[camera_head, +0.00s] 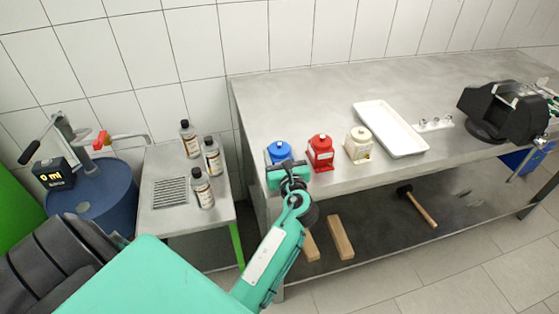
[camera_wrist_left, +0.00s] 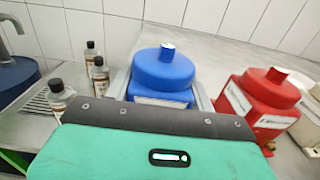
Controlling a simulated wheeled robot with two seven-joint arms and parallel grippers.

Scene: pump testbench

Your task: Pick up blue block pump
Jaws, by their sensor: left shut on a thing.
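The blue block pump (camera_head: 279,151) stands at the left front of the steel bench, beside a red one. My left gripper (camera_head: 285,170) is at its front, shut on it. The gripper hides the lower part of the pump in the head view. In the left wrist view the blue pump (camera_wrist_left: 163,75) shows its round top and a pale label, with grey gripper fingers on both sides of it. The pump looks upright. I cannot tell whether its base touches the bench. My right gripper is not in view.
The red pump (camera_head: 321,152) and a white pump (camera_head: 358,145) stand to the right. A white tray (camera_head: 391,129) lies further right. Several bottles (camera_head: 212,157) stand on the lower table at the left. A blue barrel (camera_head: 100,190) stands beside it. The bench's back left is clear.

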